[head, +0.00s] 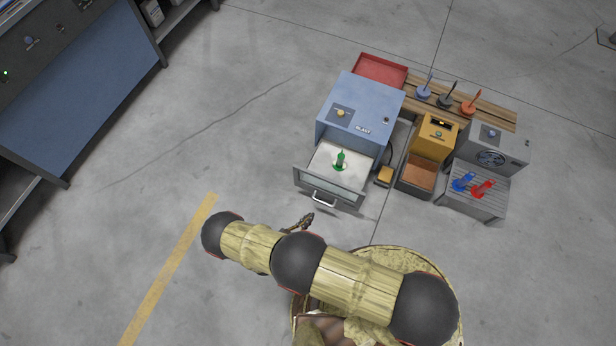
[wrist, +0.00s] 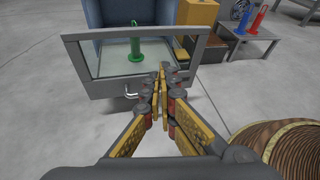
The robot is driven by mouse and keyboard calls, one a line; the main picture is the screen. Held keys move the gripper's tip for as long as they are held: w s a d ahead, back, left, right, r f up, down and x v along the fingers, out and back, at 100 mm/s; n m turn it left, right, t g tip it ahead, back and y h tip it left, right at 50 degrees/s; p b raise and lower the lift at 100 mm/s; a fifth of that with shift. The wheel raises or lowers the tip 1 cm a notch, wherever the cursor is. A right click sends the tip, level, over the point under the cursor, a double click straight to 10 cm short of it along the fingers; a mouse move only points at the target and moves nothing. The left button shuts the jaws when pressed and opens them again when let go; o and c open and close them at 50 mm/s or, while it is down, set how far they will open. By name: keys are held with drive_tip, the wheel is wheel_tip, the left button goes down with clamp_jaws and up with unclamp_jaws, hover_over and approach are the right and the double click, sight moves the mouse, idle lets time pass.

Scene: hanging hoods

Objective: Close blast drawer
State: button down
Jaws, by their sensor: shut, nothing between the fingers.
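The blast drawer (head: 328,188) is pulled out of the blue cabinet labelled BLAST (head: 360,105). It has a framed glass front and a silver handle (head: 323,200). A green hook-like piece on a round base (head: 340,160) stands upright in the drawer. In the wrist view the drawer front (wrist: 183,65) fills the upper middle, with its handle (wrist: 130,95) left of my fingers. My gripper (head: 307,218) is shut and empty, just in front of the drawer; it also shows in the wrist view (wrist: 162,72). I cannot tell whether the fingertips touch the drawer front.
Right of the cabinet stand a yellow unit (head: 436,136), a grey fan unit (head: 497,148) and a slatted table (head: 474,203) with blue and red pieces. A red tray (head: 380,69) and wooden rack (head: 495,113) lie behind. The floor left of the drawer is clear.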

drive_tip(key=w+a+n+t+y, duration=0.25)
drive_tip(key=w+a, duration=0.25)
drive_tip(key=a, duration=0.3)
drive_tip(key=b, duration=0.5)
approach(308, 174)
drive_tip(key=shift+m+g+y, duration=0.25)
drive_tip(key=shift+m, duration=0.2)
drive_tip(key=x, duration=0.6)
drive_tip(key=shift+w+f, duration=0.15)
drive_tip(key=shift+f, duration=0.1)
